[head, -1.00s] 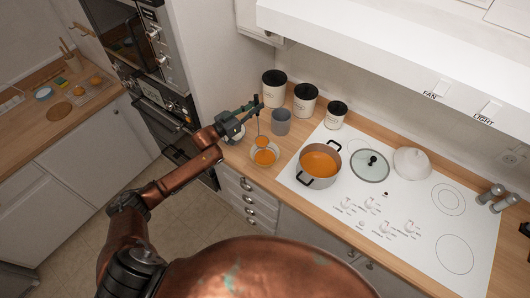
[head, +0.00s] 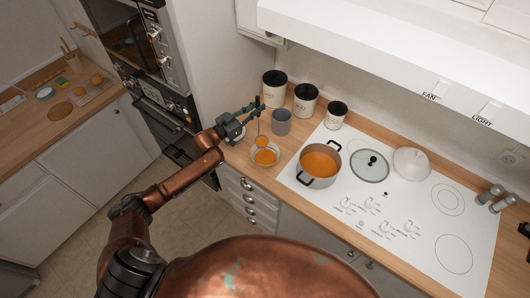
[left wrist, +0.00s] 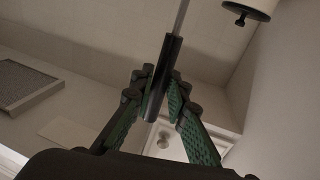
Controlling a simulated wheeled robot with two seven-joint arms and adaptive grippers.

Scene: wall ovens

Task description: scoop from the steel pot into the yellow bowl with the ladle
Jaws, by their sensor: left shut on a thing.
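The steel pot (head: 319,182) stands on the white cooktop with orange contents and dark handles. The bowl (head: 253,163) looks clear or pale rather than yellow. It sits on the wooden counter left of the pot and holds some orange contents. My left gripper (head: 259,106) is shut on the ladle (head: 261,141), high above the bowl. The ladle hangs about upright, its orange-looking scoop over the bowl's far part; I cannot tell if they touch. In the left wrist view, the fingers (left wrist: 160,92) grip the dark ladle handle (left wrist: 172,50). My right gripper is not recognisable.
Several canisters (head: 305,101) and a grey cup (head: 281,122) stand behind the bowl. A glass lid (head: 370,166) and a white domed thing (head: 411,161) lie right of the pot. Wall ovens (head: 150,75) stand at left. The front right cooktop is clear.

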